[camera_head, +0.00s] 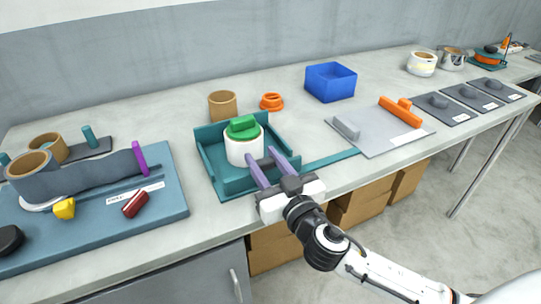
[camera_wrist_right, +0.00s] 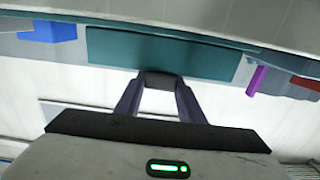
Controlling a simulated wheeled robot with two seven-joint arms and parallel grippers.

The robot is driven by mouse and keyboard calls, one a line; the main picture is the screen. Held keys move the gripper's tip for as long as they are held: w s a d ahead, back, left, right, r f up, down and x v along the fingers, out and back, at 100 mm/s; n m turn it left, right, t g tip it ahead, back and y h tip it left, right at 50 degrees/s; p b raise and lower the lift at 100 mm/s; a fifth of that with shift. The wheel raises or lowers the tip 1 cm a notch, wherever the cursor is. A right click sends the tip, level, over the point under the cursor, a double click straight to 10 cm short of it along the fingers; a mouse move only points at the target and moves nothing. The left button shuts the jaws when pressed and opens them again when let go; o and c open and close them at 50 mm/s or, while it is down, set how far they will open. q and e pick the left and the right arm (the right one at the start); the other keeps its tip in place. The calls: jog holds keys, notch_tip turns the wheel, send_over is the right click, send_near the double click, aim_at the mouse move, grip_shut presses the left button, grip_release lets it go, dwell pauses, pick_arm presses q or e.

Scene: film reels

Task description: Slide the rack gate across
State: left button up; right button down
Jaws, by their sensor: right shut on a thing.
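A teal rack (camera_head: 205,160) stands on the counter, with a white cylinder (camera_head: 243,150) and green top piece (camera_head: 241,127) inside it. A flat teal rail (camera_head: 325,159) runs right from its front. A teal panel, which looks like the gate (camera_wrist_right: 210,58), spans the right wrist view just beyond my fingers. My right gripper (camera_head: 264,161) is at the rack's front, shut on a dark grey block (camera_wrist_right: 160,82) that looks like the gate's handle. My fingers and the block hide part of the rack front. My left gripper is not in view.
Left is a blue board (camera_head: 172,205) with a purple post (camera_head: 139,158) and loose pieces. Behind the rack stand a tan ring (camera_head: 223,105), an orange piece (camera_head: 271,101) and a blue bin (camera_head: 331,82). A grey plate (camera_head: 385,130) with an orange bar (camera_head: 400,113) lies right.

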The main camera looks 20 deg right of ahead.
jog(key=shift+a, duration=0.25)
jog(key=c, duration=1.2)
grip_release()
jog(key=shift+a, duration=0.1)
